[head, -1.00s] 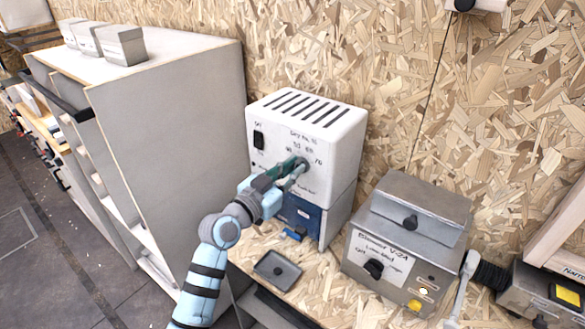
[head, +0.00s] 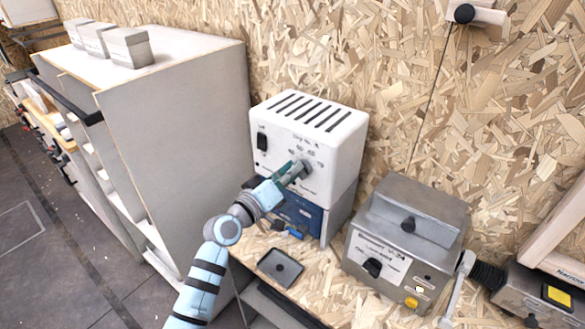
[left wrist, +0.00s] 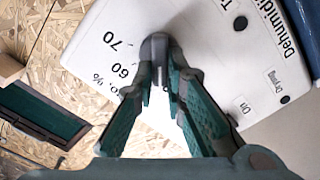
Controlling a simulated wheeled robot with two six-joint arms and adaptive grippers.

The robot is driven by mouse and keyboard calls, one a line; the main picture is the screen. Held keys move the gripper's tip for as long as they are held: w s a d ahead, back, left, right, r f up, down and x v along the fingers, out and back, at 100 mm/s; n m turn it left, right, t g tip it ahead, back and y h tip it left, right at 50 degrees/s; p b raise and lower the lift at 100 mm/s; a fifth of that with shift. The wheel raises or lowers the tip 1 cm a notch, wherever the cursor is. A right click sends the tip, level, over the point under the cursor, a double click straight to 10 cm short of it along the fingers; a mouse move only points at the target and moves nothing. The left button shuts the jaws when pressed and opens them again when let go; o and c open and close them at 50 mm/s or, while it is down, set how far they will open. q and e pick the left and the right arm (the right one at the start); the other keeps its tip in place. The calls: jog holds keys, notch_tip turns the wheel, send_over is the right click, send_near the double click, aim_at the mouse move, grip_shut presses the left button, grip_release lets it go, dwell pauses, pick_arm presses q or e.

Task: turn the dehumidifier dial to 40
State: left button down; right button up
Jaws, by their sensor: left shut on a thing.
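The dehumidifier (head: 340,126) is a white box with vent slots on top, standing on a blue-fronted base by the board wall. Its front carries a dial scale with numbers such as 60 and 70. My left gripper (head: 301,170) reaches the front and is shut on the dial, which it mostly covers. In the left wrist view the grey dial (left wrist: 158,50) sits between the fingertips of my left gripper (left wrist: 162,68), near the 60 and 70 marks. The dial's pointer cannot be made out clearly. My right gripper is not in view.
A grey metal box (head: 405,245) with a black knob stands to the right. A small dark tray (head: 280,268) lies on the bench in front. A tall grey cabinet (head: 180,150) stands close on the left. A black rocker switch (head: 262,142) is at the panel's upper left.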

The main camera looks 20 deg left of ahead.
pick_arm(q)
jog(key=shift+a+n+p, duration=0.1)
jog(key=shift+n+p, duration=0.25)
jog(key=shift+n, duration=1.15)
jog(key=c, duration=1.6)
grip_release()
jog(key=shift+f, duration=0.1)
jog(key=shift+c, duration=0.2)
jog(key=v, duration=1.2)
